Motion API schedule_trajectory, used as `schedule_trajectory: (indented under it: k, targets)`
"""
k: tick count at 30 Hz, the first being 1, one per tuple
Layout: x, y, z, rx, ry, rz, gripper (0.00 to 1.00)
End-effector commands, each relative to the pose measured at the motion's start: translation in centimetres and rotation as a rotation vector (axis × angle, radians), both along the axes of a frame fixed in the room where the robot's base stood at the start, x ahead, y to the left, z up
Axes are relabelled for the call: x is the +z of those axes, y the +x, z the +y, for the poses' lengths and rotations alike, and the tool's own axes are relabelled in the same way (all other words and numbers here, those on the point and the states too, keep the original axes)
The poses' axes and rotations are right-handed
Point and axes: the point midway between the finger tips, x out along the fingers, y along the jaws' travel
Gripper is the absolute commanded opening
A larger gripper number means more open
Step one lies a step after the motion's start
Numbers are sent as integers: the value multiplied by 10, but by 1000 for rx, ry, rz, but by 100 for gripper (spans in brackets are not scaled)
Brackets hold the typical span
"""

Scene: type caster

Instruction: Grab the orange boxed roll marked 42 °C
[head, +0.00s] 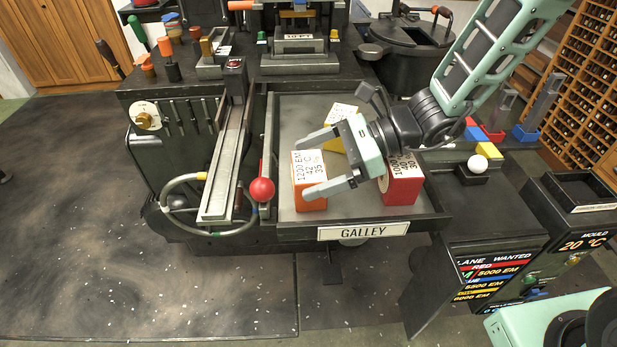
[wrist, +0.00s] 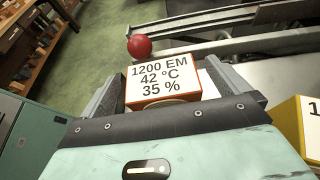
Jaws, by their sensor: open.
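The orange boxed roll (head: 310,181) stands on the galley tray (head: 285,110), near its left side. Its white label reads 1200 EM, 42 °C, 35 %, and it shows upright in the wrist view (wrist: 163,83). My gripper (head: 308,165) is open, with one finger on the far side of the box and one on the near side. In the wrist view the fingers flank the box left and right. I cannot tell whether either finger touches it.
A red boxed roll (head: 402,186) stands right of my gripper, and a yellow one (head: 334,141) behind it. A red ball knob (head: 262,189) on a lever is just left of the tray. The tray has a raised rim, with bare floor between the boxes.

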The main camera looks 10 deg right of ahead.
Motion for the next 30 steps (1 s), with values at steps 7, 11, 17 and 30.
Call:
schedule_trajectory:
  k: [7, 11, 17, 30]
  targets:
    - [-5, 0, 12, 0, 1, 0, 100]
    - [-5, 0, 12, -1, 1, 0, 100]
    - [-5, 0, 12, -1, 0, 0, 49]
    - [18, 0, 12, 1, 1, -7, 49]
